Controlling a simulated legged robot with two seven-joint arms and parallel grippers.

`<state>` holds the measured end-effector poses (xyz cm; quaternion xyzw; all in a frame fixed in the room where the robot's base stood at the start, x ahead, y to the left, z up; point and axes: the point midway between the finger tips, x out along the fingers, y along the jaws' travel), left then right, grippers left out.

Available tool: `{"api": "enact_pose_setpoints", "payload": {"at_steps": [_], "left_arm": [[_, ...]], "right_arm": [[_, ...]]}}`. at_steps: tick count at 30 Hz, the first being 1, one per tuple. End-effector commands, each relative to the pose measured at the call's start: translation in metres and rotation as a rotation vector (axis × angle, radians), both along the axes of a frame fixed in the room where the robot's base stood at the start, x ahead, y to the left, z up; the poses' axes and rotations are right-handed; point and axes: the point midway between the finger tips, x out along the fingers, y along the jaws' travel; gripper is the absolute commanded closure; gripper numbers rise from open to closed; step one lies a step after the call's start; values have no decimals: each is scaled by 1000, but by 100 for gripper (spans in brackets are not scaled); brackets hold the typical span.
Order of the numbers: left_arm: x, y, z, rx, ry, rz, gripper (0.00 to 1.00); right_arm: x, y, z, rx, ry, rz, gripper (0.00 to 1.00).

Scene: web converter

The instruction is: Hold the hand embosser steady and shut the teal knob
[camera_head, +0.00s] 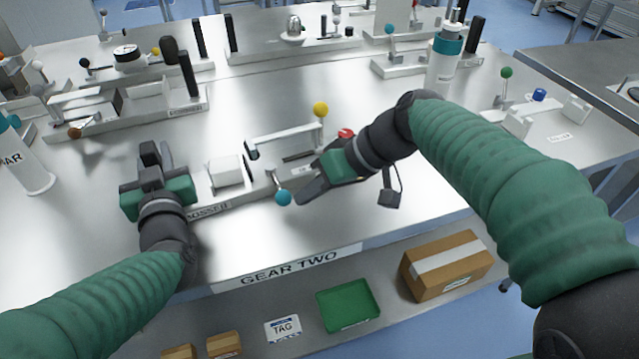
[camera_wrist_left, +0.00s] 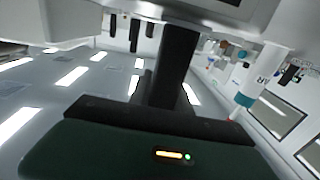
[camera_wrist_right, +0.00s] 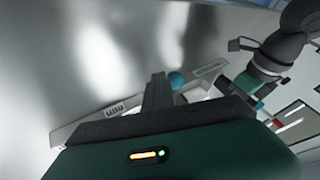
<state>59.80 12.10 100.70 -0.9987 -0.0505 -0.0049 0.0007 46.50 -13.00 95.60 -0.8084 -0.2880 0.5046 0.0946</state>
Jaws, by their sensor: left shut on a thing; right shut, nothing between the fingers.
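The hand embosser (camera_head: 226,172) stands near the front edge of the metal table, a white block and lever arm on a grey base. Its teal knob (camera_head: 283,197) hangs at the front on a short stem. My left gripper (camera_head: 150,155) is shut on the embosser's left end; its fingers hide the part they hold. My right gripper (camera_head: 306,193) is shut and empty, with its tips just right of the teal knob. In the right wrist view the teal knob (camera_wrist_right: 176,80) shows beside the fingertips (camera_wrist_right: 158,85); I cannot tell if they touch.
A yellow knob (camera_head: 320,109) and a red knob (camera_head: 346,133) stand behind my right gripper. Other devices line the back of the table. A shelf below holds a green tray (camera_head: 348,304) and a cardboard box (camera_head: 446,264).

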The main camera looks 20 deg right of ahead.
Motion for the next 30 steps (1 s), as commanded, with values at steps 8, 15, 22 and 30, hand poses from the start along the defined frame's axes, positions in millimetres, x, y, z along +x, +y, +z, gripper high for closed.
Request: {"api": "enact_pose_setpoints", "payload": {"at_steps": [8,15,22,30], "left_arm": [[-1,0,-11,1,24,-1,100],[-1,0,-11,1,24,-2,100],[-1,0,-11,1,24,-2,100],[-1,0,-11,1,24,-2,100]], "right_arm": [[-10,29,-2,1,3,8,100],[-12,48,-1,1,1,6,100],[-11,59,-1,1,1,4,100],[-10,63,-1,1,-2,2,100]]}}
